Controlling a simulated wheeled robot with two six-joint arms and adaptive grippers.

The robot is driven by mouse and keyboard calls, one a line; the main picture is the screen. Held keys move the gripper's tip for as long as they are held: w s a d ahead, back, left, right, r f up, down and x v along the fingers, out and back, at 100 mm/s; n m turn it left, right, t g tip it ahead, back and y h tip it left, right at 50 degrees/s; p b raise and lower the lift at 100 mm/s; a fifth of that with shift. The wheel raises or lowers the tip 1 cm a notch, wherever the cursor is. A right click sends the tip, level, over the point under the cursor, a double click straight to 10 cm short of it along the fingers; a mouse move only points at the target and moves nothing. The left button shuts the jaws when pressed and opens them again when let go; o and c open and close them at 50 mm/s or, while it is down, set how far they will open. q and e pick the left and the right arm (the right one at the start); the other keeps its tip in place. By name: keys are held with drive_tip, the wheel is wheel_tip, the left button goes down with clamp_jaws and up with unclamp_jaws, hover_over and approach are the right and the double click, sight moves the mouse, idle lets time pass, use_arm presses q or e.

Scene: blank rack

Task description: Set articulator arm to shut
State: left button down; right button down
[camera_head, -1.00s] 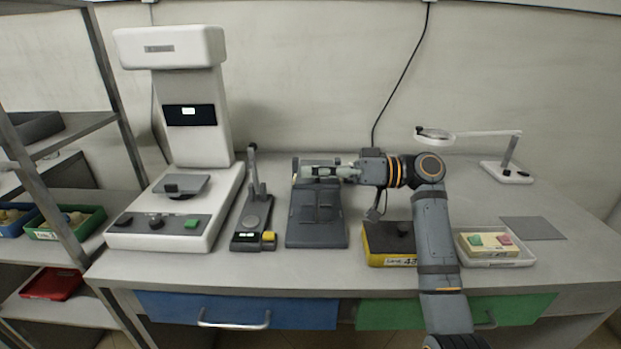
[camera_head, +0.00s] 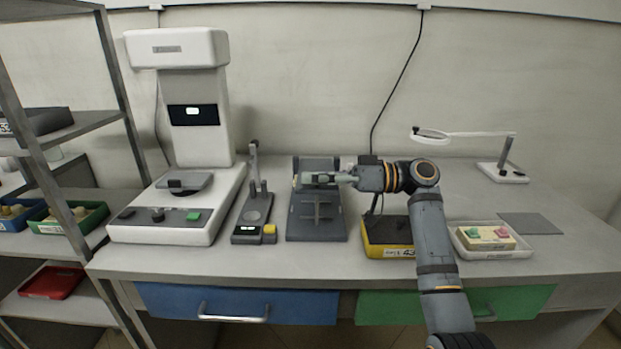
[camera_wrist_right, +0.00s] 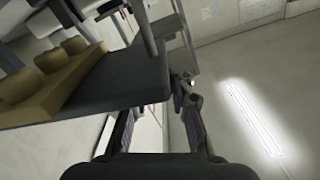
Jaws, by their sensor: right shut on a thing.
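The articulator is the dark grey device (camera_head: 304,228) in the middle of the bench, with a flat base and a raised back part. My right gripper (camera_head: 312,179) reaches in from the right at its upper part and is shut on the articulator arm, which is mostly hidden behind the fingers. In the right wrist view a dark plate (camera_wrist_right: 130,75) crosses in front of the right gripper (camera_wrist_right: 170,100), and a tan piece with rounded lumps (camera_wrist_right: 62,68) lies along it at left. The exact contact is hard to see. My left gripper is out of view.
A white instrument (camera_head: 172,222) and a small dark stand (camera_head: 252,225) are left of the articulator. A yellow-sided block (camera_head: 378,246) sits under my right arm. The front bench strip is clear.

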drive_tip(key=c, duration=1.6)
unclamp_jaws()
drive_tip(key=shift+d, duration=0.25)
drive_tip(key=o, duration=0.4)
drive_tip(key=shift+d, duration=0.5)
drive_tip(key=shift+a, duration=0.35)
wheel_tip(320, 180, up, 10)
